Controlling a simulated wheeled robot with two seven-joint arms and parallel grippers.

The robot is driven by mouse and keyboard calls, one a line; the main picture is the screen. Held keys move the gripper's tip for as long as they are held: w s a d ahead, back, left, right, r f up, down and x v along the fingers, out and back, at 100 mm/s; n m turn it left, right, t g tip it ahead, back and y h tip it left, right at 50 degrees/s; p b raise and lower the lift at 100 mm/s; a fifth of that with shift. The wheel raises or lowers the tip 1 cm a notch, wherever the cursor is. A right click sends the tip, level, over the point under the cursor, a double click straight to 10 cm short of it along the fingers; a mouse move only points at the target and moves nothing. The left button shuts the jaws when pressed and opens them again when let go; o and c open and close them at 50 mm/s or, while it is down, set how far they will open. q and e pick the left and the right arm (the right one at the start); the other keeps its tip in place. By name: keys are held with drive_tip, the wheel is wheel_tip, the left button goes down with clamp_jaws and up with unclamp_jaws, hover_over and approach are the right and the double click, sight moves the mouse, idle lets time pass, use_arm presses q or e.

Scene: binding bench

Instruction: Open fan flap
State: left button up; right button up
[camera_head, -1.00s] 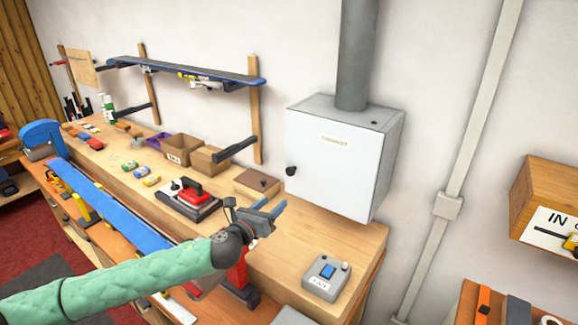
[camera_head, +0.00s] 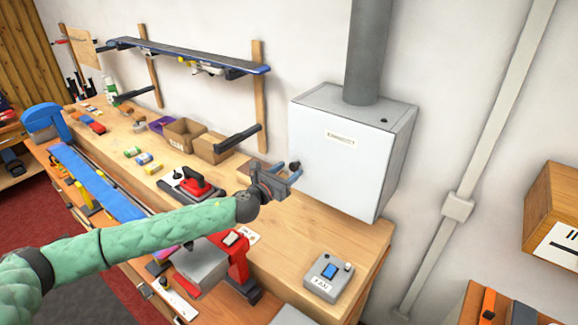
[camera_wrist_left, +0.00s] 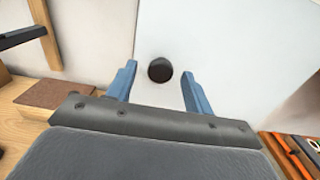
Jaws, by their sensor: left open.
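The fan flap is the white front door of a grey metal box (camera_head: 345,165) on the wall, with a grey duct rising from its top. The door is shut and carries a small label. A round black knob (camera_head: 294,166) sits near its left edge; it also shows in the left wrist view (camera_wrist_left: 160,69). My left gripper (camera_head: 288,178) is open, its two blue fingers pointing at the door. In the left wrist view the knob appears between the fingertips, a little beyond them. No contact is visible. My right gripper is not in view.
Below the box stands a grey switch unit (camera_head: 328,277) with a blue button on the wooden bench. A red-handled iron (camera_head: 195,184) and cardboard boxes (camera_head: 184,135) lie to the left. A dark rack arm (camera_head: 237,138) juts from the wall left of the box.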

use_arm(q)
drive_tip(key=shift+w+d, duration=0.35)
drive_tip(key=shift+w, duration=0.05)
drive_tip(key=shift+s, duration=0.1)
clamp_jaws()
drive_tip(key=shift+d, duration=0.1)
